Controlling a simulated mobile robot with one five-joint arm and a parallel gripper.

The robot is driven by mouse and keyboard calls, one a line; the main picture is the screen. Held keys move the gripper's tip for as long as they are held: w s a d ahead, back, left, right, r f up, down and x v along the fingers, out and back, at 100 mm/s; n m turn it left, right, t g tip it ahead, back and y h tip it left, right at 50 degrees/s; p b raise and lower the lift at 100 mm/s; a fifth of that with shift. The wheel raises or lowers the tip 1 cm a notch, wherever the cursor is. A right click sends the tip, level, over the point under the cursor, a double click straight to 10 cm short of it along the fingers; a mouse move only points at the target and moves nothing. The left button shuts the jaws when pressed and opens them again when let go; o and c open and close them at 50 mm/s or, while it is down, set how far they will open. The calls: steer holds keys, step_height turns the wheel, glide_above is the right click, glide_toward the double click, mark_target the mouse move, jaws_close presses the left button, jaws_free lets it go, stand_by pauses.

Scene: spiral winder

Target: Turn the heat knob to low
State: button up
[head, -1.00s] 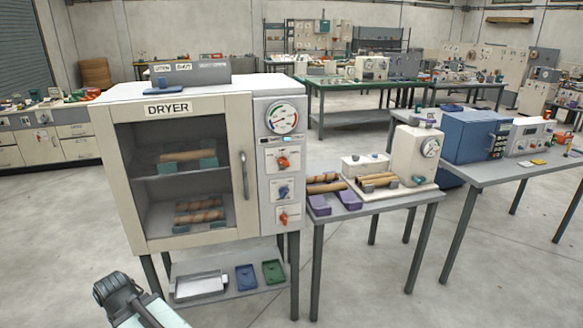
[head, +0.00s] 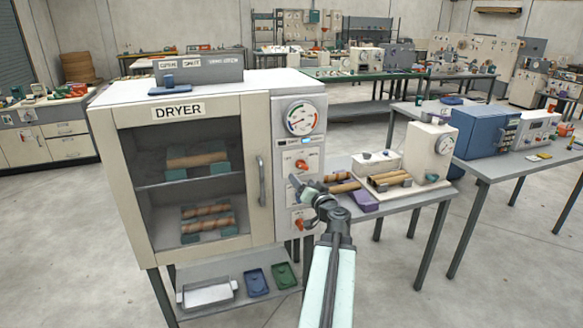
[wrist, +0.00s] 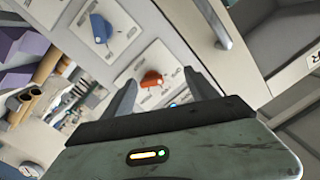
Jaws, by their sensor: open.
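The cream dryer (head: 262,120) has a control panel on its right side. An orange knob (head: 301,165) sits on the upper plate below the gauge, and another orange knob (head: 299,224) sits on the lowest plate. The labels are too small to read, so I cannot tell which is heat. My gripper (head: 306,184) is in front of the panel, largely hiding the middle plate. In the wrist view, my gripper (wrist: 158,76) is open, with an orange knob (wrist: 152,78), apparently the upper one, showing between its fingers. Contact cannot be told. A blue knob (wrist: 100,28) is at upper left.
The dryer's door handle (head: 262,180) stands out left of the panel; it also shows in the wrist view (wrist: 217,32). A table with wooden tubes (head: 388,178) and a purple block (head: 364,201) is close on the right. Open floor lies in front.

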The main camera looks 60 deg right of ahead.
mark_target(302, 165)
steer(key=w+d+h, duration=0.1)
steer(key=w+d, duration=0.3)
steer(key=d, duration=0.2)
steer(key=shift+w+d+r+m, duration=0.15)
steer(key=shift+d+r+m, duration=0.2)
steer(key=shift+m, duration=0.05)
steer(key=shift+a, duration=0.1)
steer(key=c, duration=1.4)
